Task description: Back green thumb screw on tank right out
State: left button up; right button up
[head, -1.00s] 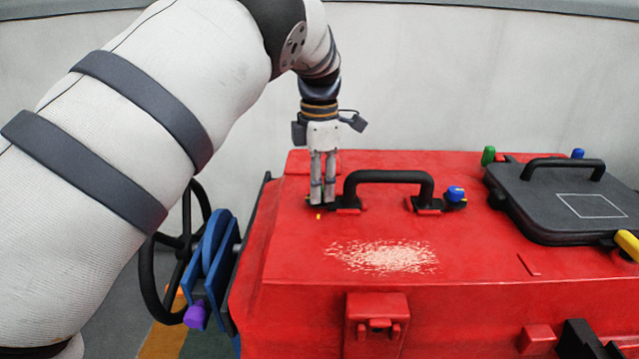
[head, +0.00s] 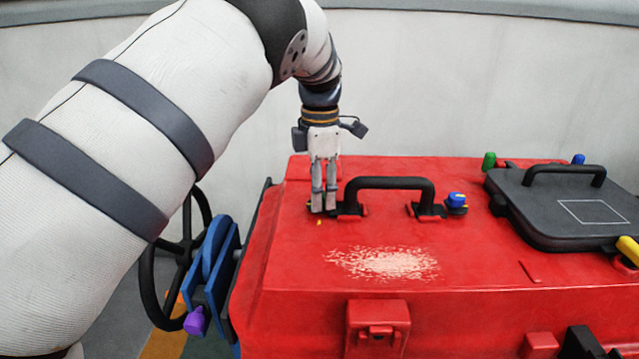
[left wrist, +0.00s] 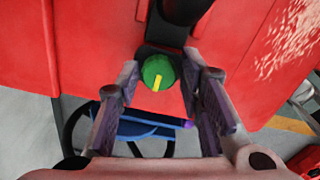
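The green thumb screw (left wrist: 158,73), with a yellow stripe on top, sits on a black foot at one end of the black handle (head: 388,183) on the red tank (head: 480,235). My left gripper (head: 323,206) points straight down at the handle's left end. Its fingers hide the screw in the head view. In the left wrist view my left gripper (left wrist: 160,80) has one finger on each side of the screw, with a gap to it on both sides. It is open and holds nothing. My right gripper is not in view.
A blue thumb screw (head: 456,200) is at the handle's right end. A dark lid (head: 560,205) with green, blue and yellow knobs lies on the tank at right. A black handwheel (head: 160,280), a blue panel (head: 212,260) and a purple knob (head: 195,321) are left of the tank.

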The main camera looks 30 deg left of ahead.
pick_arm(q)
notch_tip(320, 180, up, 12)
jog(key=shift+f, duration=0.15)
dwell(0.3)
